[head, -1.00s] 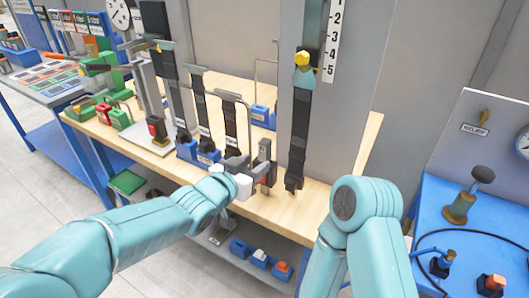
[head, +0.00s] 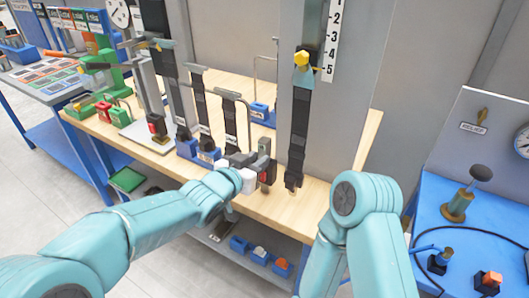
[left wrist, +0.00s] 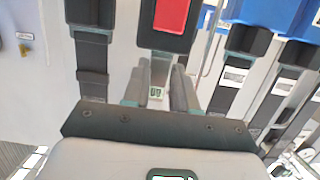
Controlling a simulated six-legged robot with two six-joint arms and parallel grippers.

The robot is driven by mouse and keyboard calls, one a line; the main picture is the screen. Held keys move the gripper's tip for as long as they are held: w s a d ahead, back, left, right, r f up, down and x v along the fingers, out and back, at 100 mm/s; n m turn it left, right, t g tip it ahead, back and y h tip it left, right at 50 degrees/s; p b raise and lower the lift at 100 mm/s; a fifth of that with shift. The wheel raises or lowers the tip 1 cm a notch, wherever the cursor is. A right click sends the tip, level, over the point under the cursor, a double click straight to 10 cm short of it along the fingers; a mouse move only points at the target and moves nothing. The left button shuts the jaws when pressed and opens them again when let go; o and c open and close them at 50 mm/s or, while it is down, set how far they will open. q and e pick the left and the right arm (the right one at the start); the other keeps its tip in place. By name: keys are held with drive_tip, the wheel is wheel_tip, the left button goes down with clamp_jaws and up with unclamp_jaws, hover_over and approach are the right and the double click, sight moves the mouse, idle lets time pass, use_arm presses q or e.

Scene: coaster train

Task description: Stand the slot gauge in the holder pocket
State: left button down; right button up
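In the left wrist view, a narrow pale plate with a small green-marked label, which I take for the slot gauge (left wrist: 158,82), lies between the two fingers of my left gripper (left wrist: 160,92). The fingers are close together and appear to touch its sides. Its far end meets a black block with a red face (left wrist: 172,14); whether it is inside or just in front, I cannot tell. In the head view my left gripper (head: 244,161) is beside this red-and-black block (head: 267,175), and the gauge is not clear. I cannot identify the holder pocket. My right gripper is out of view.
Black straps on blue bases (head: 207,154) stand left of my gripper on the wooden bench (head: 318,205). A hanging strap (head: 298,140) is close on the right. Blue bins (head: 259,256) sit on the lower shelf. The bench's front right is clear.

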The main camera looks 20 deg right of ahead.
use_arm(q)
drive_tip(key=shift+r, duration=0.2)
wheel_tip(320, 180, up, 6)
drive_tip(key=p, duration=0.5)
drive_tip(key=shift+f, duration=0.15)
drive_tip(key=shift+f, duration=0.1)
idle(0.3)
drive_tip(key=shift+f+b+v, duration=0.25)
drive_tip(key=shift+b+v, duration=0.15)
drive_tip(key=shift+v, duration=0.55)
drive_tip(key=shift+f+b+v, duration=0.2)
drive_tip(key=shift+b+v, duration=0.2)
drive_tip(key=shift+v, duration=0.6)
drive_tip(key=shift+f+b+v, duration=0.25)
drive_tip(key=shift+b+v, duration=0.15)
drive_tip(key=shift+v, duration=0.55)
drive_tip(key=shift+a, duration=0.2)
